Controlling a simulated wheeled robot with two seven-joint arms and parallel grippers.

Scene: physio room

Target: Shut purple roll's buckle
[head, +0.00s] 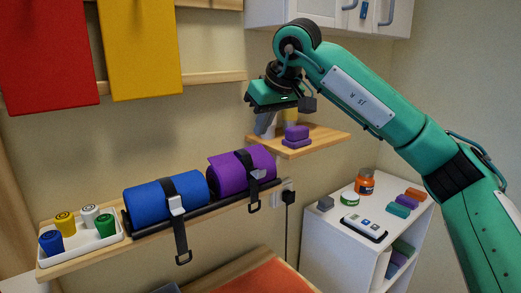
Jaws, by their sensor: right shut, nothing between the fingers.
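The purple roll (226,176) lies in the black rack on the wall shelf, right of the blue roll (150,204). A black strap (243,161) crosses over it. A grey buckle (258,174) sits on its front right side, and a strap end with a black loop (254,207) hangs below. Whether this buckle is fastened is too small to tell. My right gripper (265,125) points down above and behind the purple roll, apart from it, shut and empty. My left gripper is not in view.
The blue roll has its own buckle (176,204) and hanging strap. A white tray (82,247) with several coloured pots stands at the left. A small wooden shelf (326,138) with purple blocks is close to my right gripper. A white cabinet (340,240) with small items stands at the right.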

